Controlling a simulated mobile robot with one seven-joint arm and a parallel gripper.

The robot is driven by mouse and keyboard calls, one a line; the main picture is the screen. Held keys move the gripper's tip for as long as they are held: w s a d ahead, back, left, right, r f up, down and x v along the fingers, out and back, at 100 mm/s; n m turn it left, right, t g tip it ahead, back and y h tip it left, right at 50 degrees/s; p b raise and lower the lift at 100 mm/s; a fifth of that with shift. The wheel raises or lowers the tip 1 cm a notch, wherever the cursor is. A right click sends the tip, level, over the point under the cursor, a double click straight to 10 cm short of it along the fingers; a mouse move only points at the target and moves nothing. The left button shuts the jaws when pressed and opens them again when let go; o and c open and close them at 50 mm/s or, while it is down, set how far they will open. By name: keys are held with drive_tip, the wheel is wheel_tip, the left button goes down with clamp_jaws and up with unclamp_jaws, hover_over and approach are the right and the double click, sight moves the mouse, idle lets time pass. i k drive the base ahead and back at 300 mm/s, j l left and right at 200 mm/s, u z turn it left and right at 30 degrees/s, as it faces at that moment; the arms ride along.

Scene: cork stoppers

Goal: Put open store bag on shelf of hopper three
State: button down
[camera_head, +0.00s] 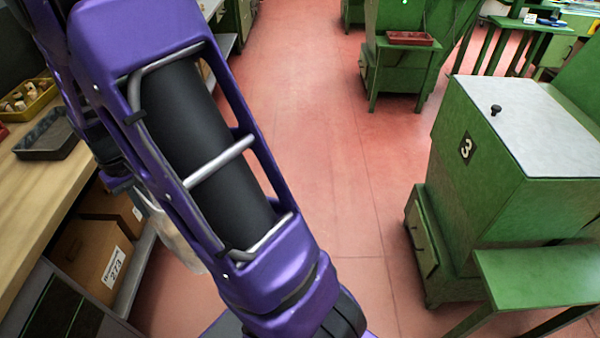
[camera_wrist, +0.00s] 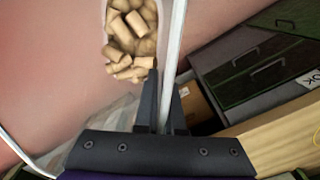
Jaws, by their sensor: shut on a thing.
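The open store bag shows in the wrist view as a pale opening with light brown corks (camera_wrist: 131,40) inside. My gripper (camera_wrist: 164,98) is shut on a thin pale edge of the bag (camera_wrist: 174,45), seen nearly edge-on. In the head view a pale part of the bag (camera_head: 178,237) hangs beside the workbench, mostly hidden behind my purple arm. Hopper three (camera_head: 500,165) is the green cabinet at the right, marked "3", with a grey top. Its green shelf (camera_head: 545,272) sticks out at the lower right and looks empty where visible. The bag is well apart from it.
A wooden workbench (camera_head: 40,205) at the left carries a dark tray (camera_head: 50,140) and a yellow tray of corks (camera_head: 28,102). Cardboard boxes (camera_head: 95,262) stand below it. Red floor (camera_head: 335,150) lies clear in the middle. Another green machine (camera_head: 400,70) stands farther back.

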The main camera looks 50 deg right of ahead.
sight(554, 272)
drive_tip(key=k+j+z, duration=0.1)
drive_tip(key=k+j, duration=0.25)
drive_tip(key=k, duration=0.2)
drive_tip(key=k+u, duration=0.2)
drive_tip(key=k, duration=0.45)
drive_tip(key=k+l+z, duration=0.1)
drive_tip(key=k, duration=0.2)
drive_tip(key=k+l+z, duration=0.4)
drive_tip(key=l+z, duration=0.3)
drive_tip(key=k+l+z, duration=0.25)
drive_tip(key=l+z, duration=0.3)
drive_tip(key=l, duration=0.15)
drive_tip(key=i+l+z, duration=0.2)
drive_tip(key=l+z, duration=0.2)
drive_tip(key=l, duration=0.25)
drive_tip(key=i, duration=0.4)
